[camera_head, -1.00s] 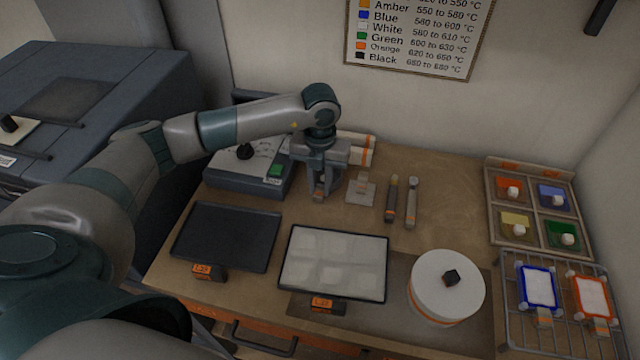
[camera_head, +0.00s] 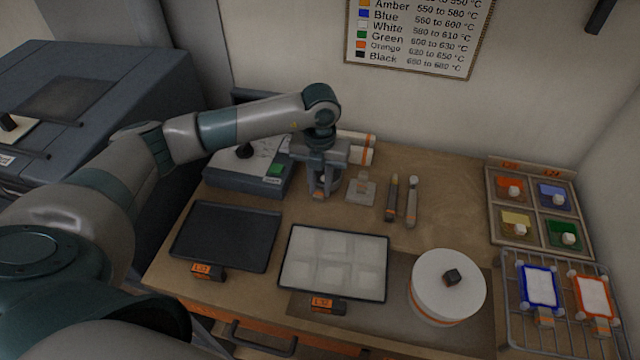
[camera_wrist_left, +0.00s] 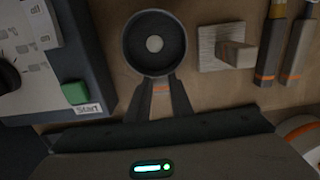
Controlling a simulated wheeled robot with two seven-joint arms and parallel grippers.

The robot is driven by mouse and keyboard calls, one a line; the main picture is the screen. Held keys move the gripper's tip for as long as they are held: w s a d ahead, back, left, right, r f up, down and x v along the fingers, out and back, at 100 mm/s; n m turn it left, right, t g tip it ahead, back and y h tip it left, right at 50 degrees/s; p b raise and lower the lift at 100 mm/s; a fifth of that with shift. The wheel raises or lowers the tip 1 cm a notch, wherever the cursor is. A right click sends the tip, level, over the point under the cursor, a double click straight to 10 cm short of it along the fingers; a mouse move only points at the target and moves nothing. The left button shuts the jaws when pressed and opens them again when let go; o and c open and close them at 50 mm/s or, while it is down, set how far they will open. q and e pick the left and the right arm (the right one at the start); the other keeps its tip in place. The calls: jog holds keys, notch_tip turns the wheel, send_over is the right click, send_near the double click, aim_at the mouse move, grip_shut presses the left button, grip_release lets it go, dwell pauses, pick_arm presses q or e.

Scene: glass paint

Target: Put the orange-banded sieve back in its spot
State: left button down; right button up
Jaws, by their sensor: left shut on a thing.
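The orange-banded sieve shows in the left wrist view as a round dark cup (camera_wrist_left: 154,65) with a pale disc at its centre. An orange band shows on its short handle between the fingers. My left gripper (camera_wrist_left: 160,86) is shut on this handle. In the head view my left gripper (camera_head: 318,190) points down low over the table, beside the grey Start-button device. The hand hides most of the sieve there, and I cannot tell whether it touches the table. My right gripper is not in view. No marked spot for the sieve is clear.
A pale square block with a post (camera_head: 361,188) stands close right of the gripper, then two banded tools (camera_head: 411,202). The grey device (camera_head: 228,180) is close left. A black tray (camera_head: 226,237), white tray (camera_head: 333,264) and round white lidded pot (camera_head: 446,285) lie in front.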

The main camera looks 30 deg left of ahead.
pick_arm(q)
jog(key=shift+f, duration=0.15)
jog(key=c, duration=1.5)
grip_release()
jog(key=shift+r+b, duration=0.45)
jog(key=shift+r, duration=0.2)
notch_tip(320, 180, up, 16)
jog(key=b, duration=0.4)
jog(key=shift+s, duration=0.15)
